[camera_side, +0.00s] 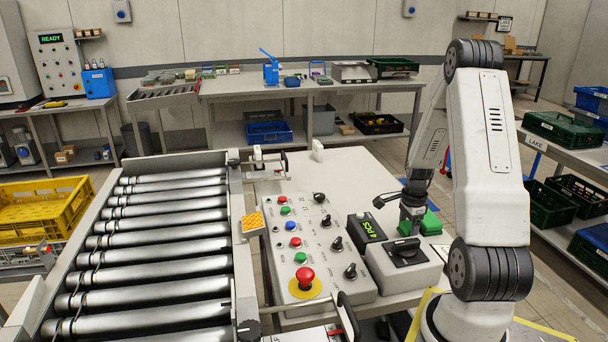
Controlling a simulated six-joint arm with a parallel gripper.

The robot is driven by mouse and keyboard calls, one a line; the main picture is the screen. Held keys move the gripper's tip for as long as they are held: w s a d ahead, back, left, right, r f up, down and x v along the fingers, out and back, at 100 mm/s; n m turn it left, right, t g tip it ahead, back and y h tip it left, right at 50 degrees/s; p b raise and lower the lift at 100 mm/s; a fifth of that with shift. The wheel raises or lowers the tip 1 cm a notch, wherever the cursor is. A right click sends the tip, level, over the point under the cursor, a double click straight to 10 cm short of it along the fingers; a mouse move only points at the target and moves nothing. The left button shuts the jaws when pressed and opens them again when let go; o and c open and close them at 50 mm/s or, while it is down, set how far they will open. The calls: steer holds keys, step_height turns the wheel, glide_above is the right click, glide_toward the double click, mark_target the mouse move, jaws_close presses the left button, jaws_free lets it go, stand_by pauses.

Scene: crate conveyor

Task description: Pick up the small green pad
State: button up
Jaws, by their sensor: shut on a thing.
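My gripper (409,232) points down over the right part of the white table, just behind the grey box with the black rotary knob. It is shut on a small green pad (404,229), of which only a little shows around the fingers. More green (431,223) shows just to the right of the gripper. The fingers and the box hide part of this spot, so I cannot tell how far the held pad is off the table.
A black box with a green display (367,228) and the grey knob box (405,264) stand close to my gripper. A sloped control panel (325,245) with buttons and a red emergency stop is left of them. The roller conveyor (152,243) lies further left. The table's back middle (355,170) is clear.

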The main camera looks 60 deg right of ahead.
mark_target(406, 224)
steer(key=shift+r, duration=4.55)
steer(key=o, duration=0.5)
steer(key=shift+c, duration=1.4)
steer(key=shift+w, duration=0.45)
steer(key=w+a+r+n, duration=0.1)
steer(key=w+a+n, duration=0.15)
steer(key=w, duration=0.75)
steer(key=w+a+r+n, duration=0.2)
steer(key=w+a, duration=0.1)
steer(key=w, duration=0.7)
steer(key=w+a+r+n, duration=0.2)
steer(key=w+a+n, duration=0.2)
steer(key=w+a, duration=1.1)
steer(key=shift+w+a+r, duration=0.3)
steer(key=shift+a+r, duration=0.1)
steer(key=shift+a, duration=0.7)
